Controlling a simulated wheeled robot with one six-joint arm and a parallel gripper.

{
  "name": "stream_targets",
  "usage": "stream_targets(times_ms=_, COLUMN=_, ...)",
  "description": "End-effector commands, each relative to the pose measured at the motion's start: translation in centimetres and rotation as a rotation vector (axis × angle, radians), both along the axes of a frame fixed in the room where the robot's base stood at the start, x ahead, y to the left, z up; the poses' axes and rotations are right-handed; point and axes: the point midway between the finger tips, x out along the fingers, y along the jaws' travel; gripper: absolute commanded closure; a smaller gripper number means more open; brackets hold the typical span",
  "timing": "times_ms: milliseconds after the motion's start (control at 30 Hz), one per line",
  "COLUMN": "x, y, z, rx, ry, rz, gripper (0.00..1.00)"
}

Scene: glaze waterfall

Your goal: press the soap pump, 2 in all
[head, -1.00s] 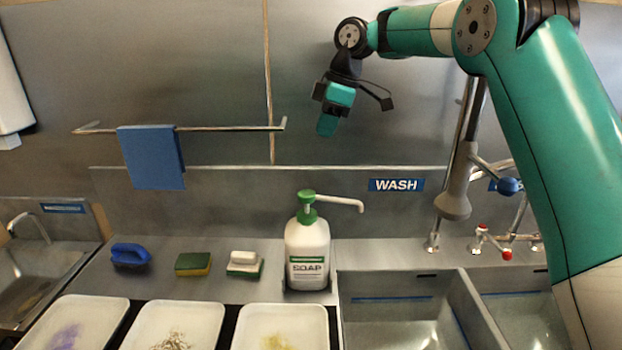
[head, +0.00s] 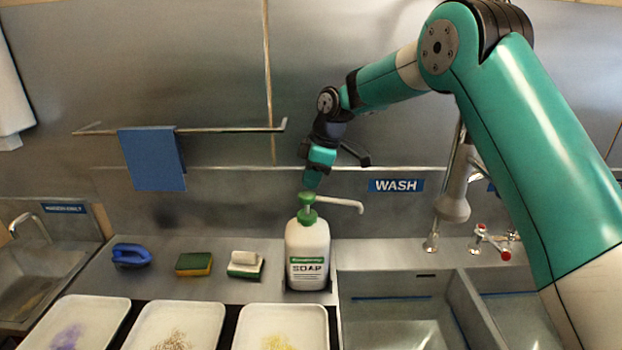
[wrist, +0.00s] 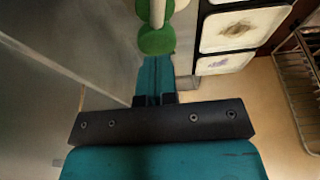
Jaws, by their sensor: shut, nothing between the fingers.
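The soap pump bottle (head: 307,252) is white with a green collar and a green pump head (head: 307,199). It stands upright on the steel counter, left of the sink, with its white spout pointing right. My gripper (head: 312,183) is shut and empty, pointing down just above the pump head. In the wrist view the teal fingers (wrist: 155,72) reach towards the green pump top (wrist: 157,40). I cannot tell whether the fingertips touch it. The pump head looks raised.
A blue brush (head: 131,255), a green and yellow sponge (head: 194,264) and a white-topped sponge (head: 245,264) lie left of the bottle. Trays (head: 180,308) line the front. The sink basin (head: 395,310) and faucet (head: 453,205) are right. A blue cloth (head: 152,160) hangs behind.

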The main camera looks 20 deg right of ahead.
Motion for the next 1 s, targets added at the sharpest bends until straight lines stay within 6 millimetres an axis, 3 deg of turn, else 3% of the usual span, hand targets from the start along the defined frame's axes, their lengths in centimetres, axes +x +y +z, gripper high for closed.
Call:
stream_targets(times_ms=200, x=0.0, y=0.0, z=-1.4, rx=0.000, ry=0.001, rz=0.000, gripper=1.00)
stream_targets(times_ms=567, x=0.0, y=0.0, z=-1.7, rx=0.001, ry=-0.001, rz=0.001, gripper=1.00)
stream_targets(times_ms=833, x=0.1, y=0.0, z=-4.5, rx=0.001, ry=-0.001, rz=0.001, gripper=1.00)
stream_targets(times_ms=1000, x=0.0, y=0.0, z=-4.4, rx=0.000, ry=0.001, rz=0.000, gripper=1.00)
